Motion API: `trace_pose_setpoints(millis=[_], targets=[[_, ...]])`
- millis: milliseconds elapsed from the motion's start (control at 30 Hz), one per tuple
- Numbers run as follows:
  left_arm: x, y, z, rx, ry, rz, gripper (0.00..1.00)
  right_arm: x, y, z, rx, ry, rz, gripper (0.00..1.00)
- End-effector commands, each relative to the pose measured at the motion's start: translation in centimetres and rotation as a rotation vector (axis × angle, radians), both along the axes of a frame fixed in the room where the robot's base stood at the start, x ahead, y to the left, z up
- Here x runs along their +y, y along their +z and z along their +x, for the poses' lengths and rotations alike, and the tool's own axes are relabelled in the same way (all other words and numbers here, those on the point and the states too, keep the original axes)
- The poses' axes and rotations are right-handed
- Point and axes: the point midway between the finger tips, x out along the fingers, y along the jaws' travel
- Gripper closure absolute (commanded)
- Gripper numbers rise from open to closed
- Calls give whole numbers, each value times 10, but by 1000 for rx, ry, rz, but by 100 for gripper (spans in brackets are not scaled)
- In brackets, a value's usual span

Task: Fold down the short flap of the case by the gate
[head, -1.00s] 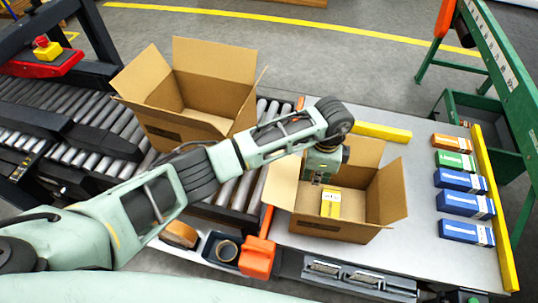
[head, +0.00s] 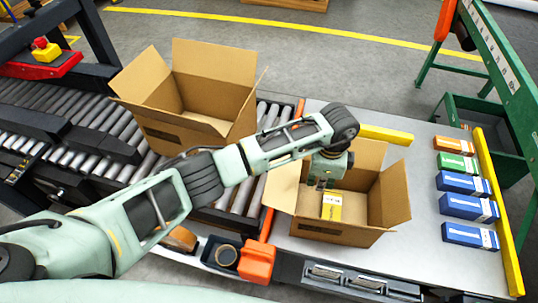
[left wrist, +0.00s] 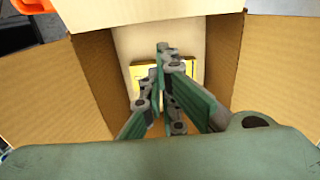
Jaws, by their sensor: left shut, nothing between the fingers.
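An open cardboard case (head: 330,232) stands on the grey metal table beside the orange-edged end of the rollers. Its flaps stand up or splay outward, and a small yellow carton (head: 331,207) lies inside. My left gripper (head: 322,187) hangs over this case's opening, pointing down, shut and empty. In the left wrist view its closed fingers (left wrist: 165,52) show in front of the yellow carton (left wrist: 128,80), between two splayed flaps. A second open case (head: 190,105) stands on the rollers, its flaps up or outward. I cannot tell from the pictures which part is the gate. My right gripper is not in view.
Several small cartons (head: 468,206) line the table's right side along a yellow rail (head: 500,220). A yellow bar (head: 385,133) lies behind the near case. A green frame (head: 500,60) stands at the right. An orange block (head: 257,262) and tape roll (head: 226,255) sit in front.

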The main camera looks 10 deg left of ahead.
Motion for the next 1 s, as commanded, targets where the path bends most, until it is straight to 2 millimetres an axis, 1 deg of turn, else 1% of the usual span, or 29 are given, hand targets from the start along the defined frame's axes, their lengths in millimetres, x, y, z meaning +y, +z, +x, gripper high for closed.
trace_pose_setpoints(millis=[100,1000], targets=[[0,-7,0,1,0,0,100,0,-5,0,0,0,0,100],[0,-43,0,1,-1,0,100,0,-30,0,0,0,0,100]])
